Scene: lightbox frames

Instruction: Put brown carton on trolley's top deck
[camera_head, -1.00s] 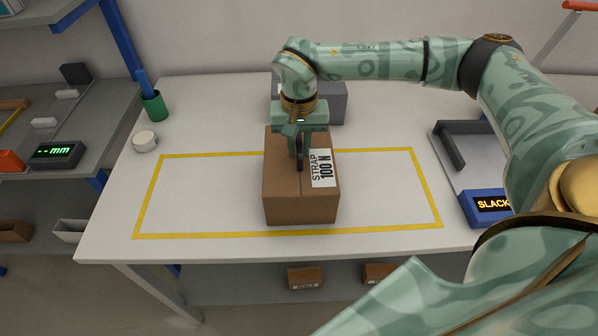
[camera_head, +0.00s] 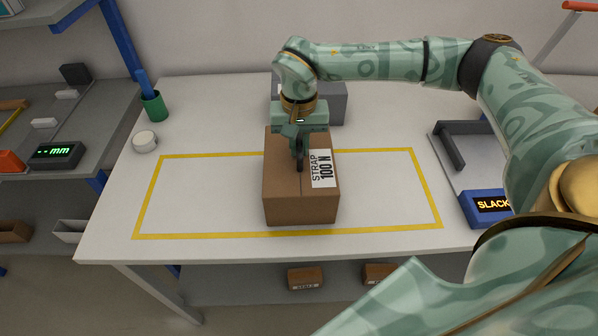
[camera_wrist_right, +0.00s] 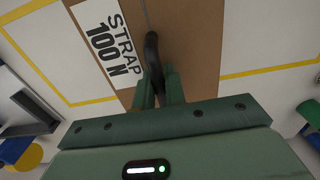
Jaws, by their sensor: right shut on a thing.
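The brown carton (camera_head: 300,205) sits on the white workbench inside a yellow outlined area. It has a white label reading STRAP 100 N and a dark strap handle on its top. My right gripper (camera_head: 300,150) is above the carton's top, pointing down and shut on the handle. In the right wrist view, the gripper's fingers (camera_wrist_right: 159,90) meet around the black handle (camera_wrist_right: 152,55), with the carton top (camera_wrist_right: 185,40) beyond. The trolley cannot be made out for sure; only a red-handled grey frame (camera_head: 578,6) shows at the top right edge. My left gripper is out of view.
A grey box (camera_head: 330,105) stands behind the carton. A green cup (camera_head: 154,106) and white roll (camera_head: 145,141) are at the left. A blue SLACK display (camera_head: 486,207) and grey bracket (camera_head: 447,148) are at the right. The bench inside the yellow outline is otherwise clear.

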